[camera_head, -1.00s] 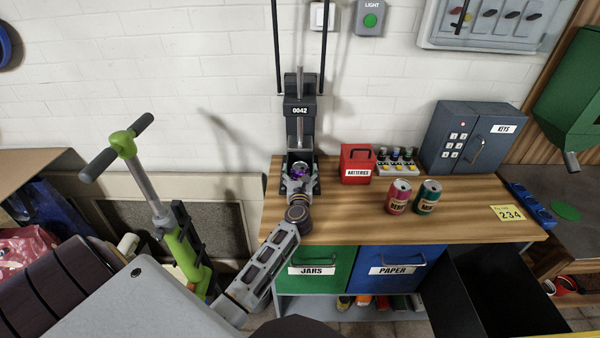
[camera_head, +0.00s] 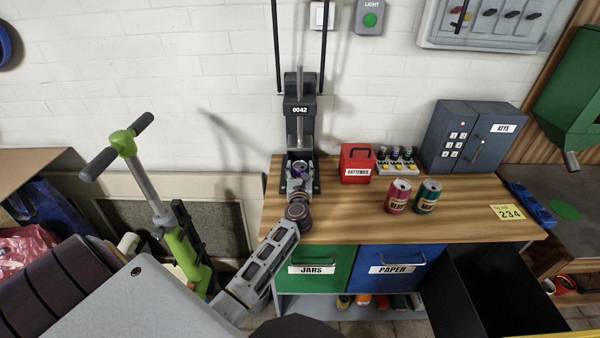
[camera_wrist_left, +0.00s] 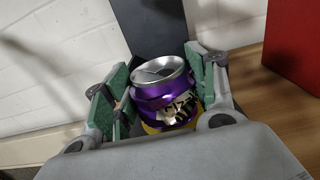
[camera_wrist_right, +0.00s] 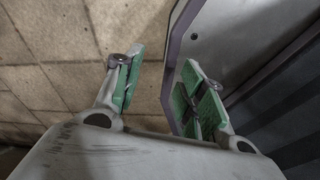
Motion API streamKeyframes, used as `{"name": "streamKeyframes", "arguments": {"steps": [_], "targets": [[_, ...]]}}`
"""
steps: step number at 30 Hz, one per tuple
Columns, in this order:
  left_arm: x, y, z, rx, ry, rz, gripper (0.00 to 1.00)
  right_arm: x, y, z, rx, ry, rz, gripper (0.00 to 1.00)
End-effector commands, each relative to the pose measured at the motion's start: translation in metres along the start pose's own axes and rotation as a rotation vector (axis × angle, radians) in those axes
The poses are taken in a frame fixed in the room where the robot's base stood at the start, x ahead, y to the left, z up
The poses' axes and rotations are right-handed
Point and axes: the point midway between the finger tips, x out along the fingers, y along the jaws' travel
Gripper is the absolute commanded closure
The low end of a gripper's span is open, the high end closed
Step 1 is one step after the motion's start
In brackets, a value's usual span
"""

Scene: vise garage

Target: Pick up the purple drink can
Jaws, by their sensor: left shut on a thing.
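The purple drink can (camera_wrist_left: 165,100), with a silver lid, shows upright but slightly slanted in the left wrist view. My left gripper (camera_wrist_left: 157,82) is shut on it, with a green pad on either side. In the head view the can (camera_head: 299,167) is small and partly hidden by my left gripper (camera_head: 298,178), at the foot of the black press marked 0042 (camera_head: 300,125). I cannot tell whether the can touches the press base. My right gripper (camera_wrist_right: 160,82) is open and empty in the right wrist view, beside a dark panel.
A red batteries box (camera_head: 355,174) stands right of the press. A red can (camera_head: 398,198) and a green can (camera_head: 428,196) stand on the wooden worktop (camera_head: 350,225). A grey key safe (camera_head: 466,140) is behind them. A green scooter (camera_head: 180,245) stands at left.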

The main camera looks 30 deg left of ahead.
Motion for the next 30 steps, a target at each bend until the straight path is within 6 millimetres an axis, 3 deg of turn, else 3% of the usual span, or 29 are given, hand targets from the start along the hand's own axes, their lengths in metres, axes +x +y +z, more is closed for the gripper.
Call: {"name": "streamKeyframes", "arguments": {"steps": [14, 25, 30], "targets": [[0.000, 0.000, 0.005, 0.000, 0.000, 0.000, 0.56, -0.002, -0.002, 0.009, 0.000, -0.009, -0.002, 0.60], [0.000, 0.000, 0.038, -0.003, -0.002, 0.000, 0.56, -0.010, -0.004, 0.010, 0.001, -0.013, -0.005, 0.60], [-0.018, -0.001, 0.034, 0.000, 0.001, -0.001, 0.56, -0.007, -0.009, 0.008, 0.001, -0.011, -0.009, 0.60]]}}
